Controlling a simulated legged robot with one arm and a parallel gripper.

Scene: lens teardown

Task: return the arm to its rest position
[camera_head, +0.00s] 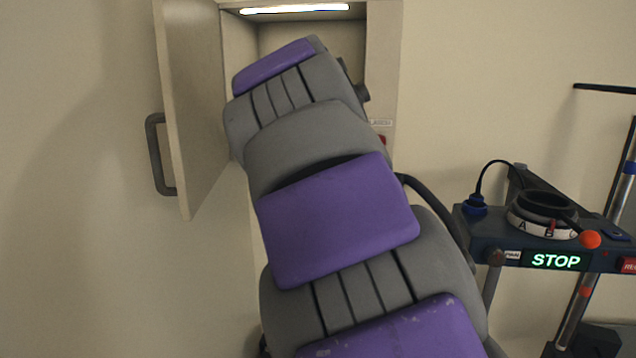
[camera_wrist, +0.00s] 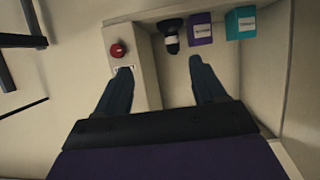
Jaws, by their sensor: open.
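My gripper (camera_wrist: 160,65) is open in the wrist view, with its two dark fingers spread and nothing between them. My arm reaches up to the front of an open lit cabinet (camera_head: 384,60) in the head view, and hides the gripper there. In the wrist view a black cylindrical object with a white band (camera_wrist: 172,42) stands inside, beyond the gap between the fingertips. A purple box (camera_wrist: 201,30) and a teal box (camera_wrist: 240,23) stand to its right. Whether the fingers touch anything cannot be told.
The cabinet door (camera_head: 190,100) stands open left of my arm, with a grey handle (camera_head: 155,155). A red button (camera_wrist: 118,50) is on the cabinet's front by the left finger. At right stands a cart with a STOP display (camera_head: 555,261) and a lettered ring (camera_head: 540,226).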

